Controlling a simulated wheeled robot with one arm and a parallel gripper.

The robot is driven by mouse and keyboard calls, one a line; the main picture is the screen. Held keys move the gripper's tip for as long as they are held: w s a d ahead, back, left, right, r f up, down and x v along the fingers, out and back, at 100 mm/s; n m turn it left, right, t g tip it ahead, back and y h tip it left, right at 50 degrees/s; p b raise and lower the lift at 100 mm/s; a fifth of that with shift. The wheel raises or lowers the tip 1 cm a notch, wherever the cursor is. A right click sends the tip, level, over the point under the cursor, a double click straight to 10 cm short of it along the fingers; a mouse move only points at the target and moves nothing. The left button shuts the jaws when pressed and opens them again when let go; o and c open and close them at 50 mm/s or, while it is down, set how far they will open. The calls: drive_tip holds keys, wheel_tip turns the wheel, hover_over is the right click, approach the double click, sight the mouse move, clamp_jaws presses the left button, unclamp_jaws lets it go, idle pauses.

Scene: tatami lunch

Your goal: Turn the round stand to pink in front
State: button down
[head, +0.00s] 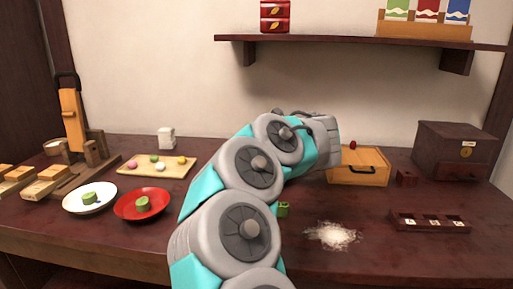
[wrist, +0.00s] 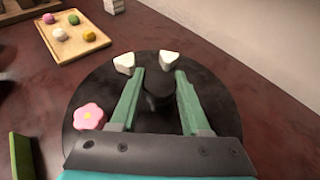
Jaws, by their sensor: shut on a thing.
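The round stand (wrist: 95,72) is a dark disc with a dark knob (wrist: 158,92) at its middle. In the wrist view, a pink flower-shaped sweet (wrist: 89,117) sits at its left edge. Two white wedge-shaped pieces (wrist: 124,63) (wrist: 169,60) sit at its far edge. My gripper (wrist: 159,74) is over the stand, its green fingers on either side of the knob and shut on it. The stand's near part is hidden by my gripper. In the head view my arm hides the stand and the fingers.
A wooden board (head: 172,170) with several coloured balls, a white plate (head: 71,206) and a red plate (head: 158,211) are on the left. A yellow wooden box (head: 358,177), a dark drawer box (head: 438,160), a slotted tray (head: 430,228) and spilled white powder (head: 333,235) are on the right.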

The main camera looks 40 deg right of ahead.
drive_tip(key=shift+w+r, duration=0.1)
drive_tip(key=shift+r, duration=0.15)
drive_tip(key=shift+c, duration=1.9)
unclamp_jaws()
drive_tip(key=shift+f, duration=0.2)
drive_tip(key=shift+v, duration=3.95)
